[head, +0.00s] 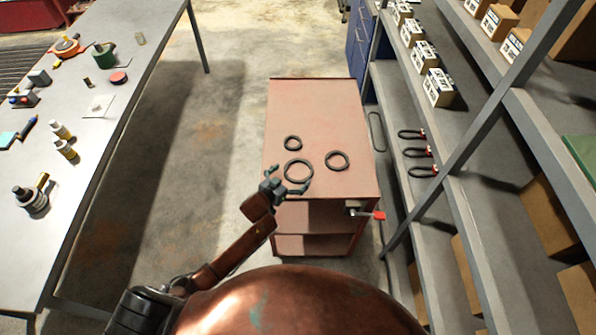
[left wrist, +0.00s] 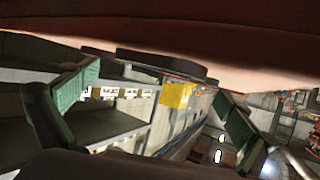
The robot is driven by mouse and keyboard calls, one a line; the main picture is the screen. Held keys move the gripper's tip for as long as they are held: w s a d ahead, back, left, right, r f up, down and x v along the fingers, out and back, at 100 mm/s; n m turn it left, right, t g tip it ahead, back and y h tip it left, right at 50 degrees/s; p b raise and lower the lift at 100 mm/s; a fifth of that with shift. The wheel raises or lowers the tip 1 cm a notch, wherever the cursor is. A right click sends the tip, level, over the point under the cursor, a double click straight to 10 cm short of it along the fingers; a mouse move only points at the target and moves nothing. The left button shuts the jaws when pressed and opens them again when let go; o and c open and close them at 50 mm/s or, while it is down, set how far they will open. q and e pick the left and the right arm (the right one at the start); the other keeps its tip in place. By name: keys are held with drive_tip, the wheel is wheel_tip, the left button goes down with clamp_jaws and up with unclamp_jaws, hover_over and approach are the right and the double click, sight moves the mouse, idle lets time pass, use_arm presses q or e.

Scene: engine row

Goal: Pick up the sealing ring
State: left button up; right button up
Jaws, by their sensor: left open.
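Three black sealing rings lie flat on the red cart top (head: 316,107): a small ring (head: 293,137), a large ring (head: 298,159) nearest my gripper, and a medium ring (head: 337,153) to the right. My left gripper (head: 288,181) is open at the cart's front edge, its fingers spread at the near side of the large ring. It looks empty. In the left wrist view, a dark band (left wrist: 160,64), likely a ring seen edge-on, shows between the green-padded fingers of the gripper (left wrist: 155,88). Whether they touch it cannot be told. My right gripper is not in view.
A grey shelf rack (head: 398,185) with boxes and hanging loops stands close on the cart's right. A workbench (head: 100,150) with bottles and small parts is on the left. Open floor (head: 205,140) lies between bench and cart. A red-tipped part (head: 378,215) sticks out at the cart's front right.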

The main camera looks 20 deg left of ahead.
use_arm(q)
drive_tip(key=x, duration=0.2)
drive_tip(key=shift+w+d+f, duration=0.1)
drive_tip(key=shift+w+f, duration=0.05)
drive_tip(key=shift+w, duration=0.05)
drive_tip(key=shift+s, duration=0.1)
drive_tip(key=shift+c, duration=0.6)
drive_tip(key=c, duration=0.9)
drive_tip(key=shift+r, duration=0.45)
wheel_tip(320, 180, up, 3)
drive_tip(key=shift+f, duration=0.1)
drive_tip(key=r+v, duration=0.1)
drive_tip(key=v, duration=0.7)
drive_tip(key=w+a+r+v, duration=0.1)
drive_tip(key=r+v, duration=0.1)
drive_tip(key=v, duration=0.6)
drive_tip(key=shift+w+r, duration=0.15)
drive_tip(key=shift+r, duration=0.1)
